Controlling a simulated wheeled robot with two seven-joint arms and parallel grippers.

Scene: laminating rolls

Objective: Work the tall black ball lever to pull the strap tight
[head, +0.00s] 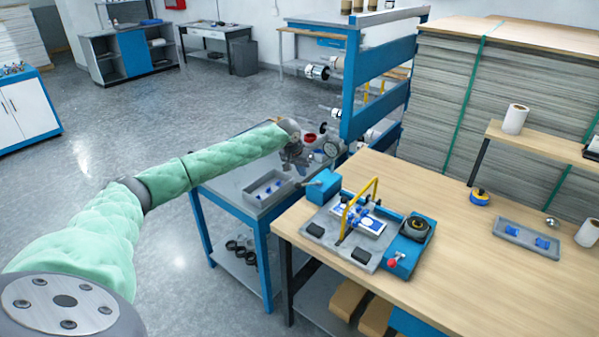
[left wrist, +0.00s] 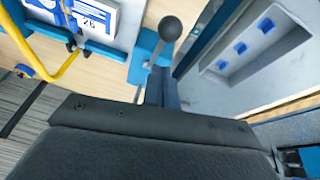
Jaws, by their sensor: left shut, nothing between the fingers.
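The tall lever's dark ball (left wrist: 170,28) shows in the left wrist view, on a thin rod rising from a blue block. In the head view that blue block (head: 323,187) stands at the left corner of the grey fixture plate; the ball is hard to make out there. My left gripper (head: 296,160) is at the table's left edge, near the block. In the wrist view its dark fingers (left wrist: 161,88) are shut and empty, close to the lever's rod; I cannot tell whether they touch. A white-and-blue piece (head: 362,219) lies on the plate. My right gripper is not in view.
A yellow arched handle (head: 359,207) rises over the plate. A grey tray (head: 268,188) stands on the lower blue bench.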

